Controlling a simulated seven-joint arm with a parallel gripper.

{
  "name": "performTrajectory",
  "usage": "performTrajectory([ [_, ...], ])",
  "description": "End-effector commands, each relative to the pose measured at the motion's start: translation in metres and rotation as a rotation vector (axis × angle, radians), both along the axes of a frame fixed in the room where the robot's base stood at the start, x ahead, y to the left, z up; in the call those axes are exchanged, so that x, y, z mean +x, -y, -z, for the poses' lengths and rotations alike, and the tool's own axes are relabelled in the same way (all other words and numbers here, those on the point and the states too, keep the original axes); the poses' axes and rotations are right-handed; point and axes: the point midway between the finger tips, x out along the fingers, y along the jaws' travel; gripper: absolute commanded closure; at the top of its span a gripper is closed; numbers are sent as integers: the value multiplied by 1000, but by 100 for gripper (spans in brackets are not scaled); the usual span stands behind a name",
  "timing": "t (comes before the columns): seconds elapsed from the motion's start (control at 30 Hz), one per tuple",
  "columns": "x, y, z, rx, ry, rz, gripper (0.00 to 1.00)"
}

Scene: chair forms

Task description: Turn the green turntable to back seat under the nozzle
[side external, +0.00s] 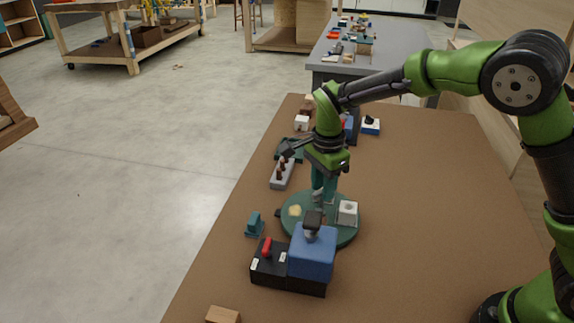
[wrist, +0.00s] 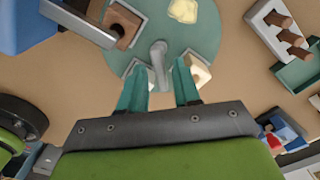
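The round green turntable (side external: 290,228) lies on the brown table and fills the top middle of the wrist view (wrist: 205,45). It carries a pale yellow piece (wrist: 183,10), a brown block with a hole (wrist: 122,25) and a white block (side external: 347,213), partly behind a finger in the wrist view. A grey post (wrist: 158,60) rises near its middle. My gripper (wrist: 160,68) is open above the turntable, its teal fingers either side of the post with gaps; contact is not visible.
The machine has a black base with a red lever (side external: 267,246). A small teal piece (side external: 254,224) stands left of the turntable. The table's right side is clear.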

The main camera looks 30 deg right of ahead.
Motion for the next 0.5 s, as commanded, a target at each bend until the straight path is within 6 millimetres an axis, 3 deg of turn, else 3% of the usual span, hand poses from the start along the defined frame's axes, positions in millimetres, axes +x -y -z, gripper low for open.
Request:
performTrajectory([
  [0.33, 0, 0, 0, -1, -1, -2, 62],
  [0.5, 1, 0, -19, 0, 3, -2, 62],
])
